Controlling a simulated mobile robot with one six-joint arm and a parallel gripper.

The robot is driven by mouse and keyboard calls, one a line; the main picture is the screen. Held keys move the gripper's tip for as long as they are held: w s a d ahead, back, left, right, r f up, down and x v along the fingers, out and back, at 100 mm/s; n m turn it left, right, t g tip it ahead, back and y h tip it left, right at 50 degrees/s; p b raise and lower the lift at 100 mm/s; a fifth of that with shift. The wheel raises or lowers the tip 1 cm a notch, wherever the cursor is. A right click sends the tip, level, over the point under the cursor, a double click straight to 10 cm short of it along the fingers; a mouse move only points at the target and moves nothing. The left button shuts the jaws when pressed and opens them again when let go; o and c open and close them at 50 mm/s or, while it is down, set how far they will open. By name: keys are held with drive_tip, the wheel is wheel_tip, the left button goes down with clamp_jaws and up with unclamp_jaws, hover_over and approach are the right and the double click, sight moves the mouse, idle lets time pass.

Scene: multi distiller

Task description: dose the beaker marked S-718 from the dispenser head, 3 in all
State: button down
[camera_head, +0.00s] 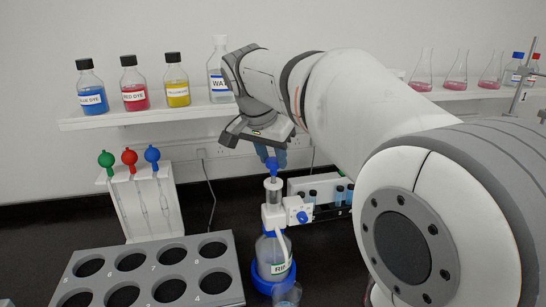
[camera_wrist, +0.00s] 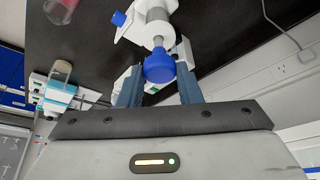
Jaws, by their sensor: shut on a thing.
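The dispenser head (camera_head: 274,213) is white with a blue side knob and sits on a clear bottle with a green-edged label in a blue base ring. Its blue top knob (camera_wrist: 159,67) is held between the two fingers of my gripper (camera_wrist: 158,58), which is shut on it. In the head view my gripper (camera_head: 270,158) comes down on the knob from above. The plunger's pale cylinder shows below the knob. A clear beaker (camera_head: 287,294) stands in front of the bottle, cut off by the lower picture edge; its marking cannot be read.
A grey rack (camera_head: 150,255) with round holes lies at left. A white pipette stand (camera_head: 145,200) is behind it. A white rack of small vials (camera_head: 325,188) stands behind the dispenser. A wall shelf (camera_head: 150,113) carries dye bottles; flasks (camera_head: 457,70) stand at right.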

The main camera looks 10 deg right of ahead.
drive_tip(key=c, duration=1)
unclamp_jaws()
drive_tip(key=shift+c, duration=0.2)
drive_tip(key=v, duration=0.7)
drive_tip(key=shift+r, duration=0.35)
drive_tip(key=shift+s+a, duration=0.1)
